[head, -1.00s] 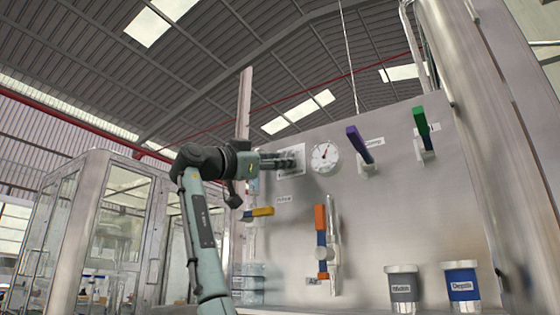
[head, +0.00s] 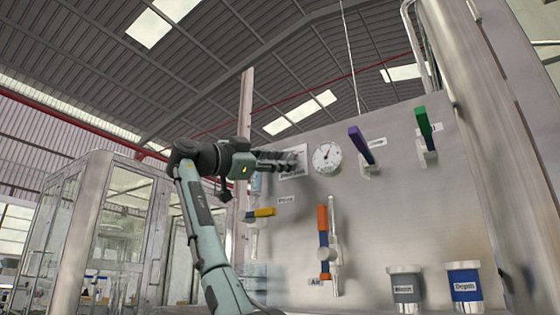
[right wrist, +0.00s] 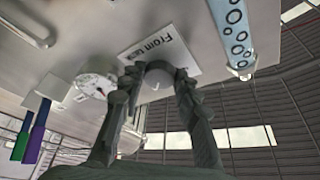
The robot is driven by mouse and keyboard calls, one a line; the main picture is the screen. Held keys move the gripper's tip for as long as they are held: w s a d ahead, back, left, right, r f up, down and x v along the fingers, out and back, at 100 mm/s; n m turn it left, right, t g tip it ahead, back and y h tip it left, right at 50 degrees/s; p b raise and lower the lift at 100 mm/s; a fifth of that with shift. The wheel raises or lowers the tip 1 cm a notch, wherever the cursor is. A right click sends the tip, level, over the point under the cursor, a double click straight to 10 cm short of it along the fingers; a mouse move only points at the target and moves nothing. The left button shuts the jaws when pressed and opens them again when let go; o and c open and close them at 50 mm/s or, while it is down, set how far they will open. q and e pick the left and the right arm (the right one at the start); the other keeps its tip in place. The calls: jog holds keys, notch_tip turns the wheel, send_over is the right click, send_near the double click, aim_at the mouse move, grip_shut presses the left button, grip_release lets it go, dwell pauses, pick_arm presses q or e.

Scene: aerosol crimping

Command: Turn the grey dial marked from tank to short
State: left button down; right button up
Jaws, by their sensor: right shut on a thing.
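The grey dial (right wrist: 158,72) sits on a white plate (right wrist: 178,53) on the metal panel. The plate's visible lettering starts with "From", and the rest is partly covered. My right gripper (right wrist: 158,90) has its two dark fingers on either side of the dial and is shut on it. In the head view the right gripper (head: 292,162) reaches from the left to the plate (head: 296,172) left of the gauge and hides the dial there. The dial's exact pointing direction cannot be told. My left gripper is not in view.
Right of the dial is a round gauge (head: 326,157), then a purple lever (head: 358,143) and a green lever (head: 424,122). Below are a yellow handle (head: 264,212) and an orange-and-blue lever (head: 323,230). Grey (head: 406,288) and blue (head: 464,285) cups stand lower right.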

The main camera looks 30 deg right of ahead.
jog(key=o, duration=1.2)
jog(key=shift+c, duration=0.2)
jog(key=v, duration=1.2)
jog(key=shift+f, duration=0.1)
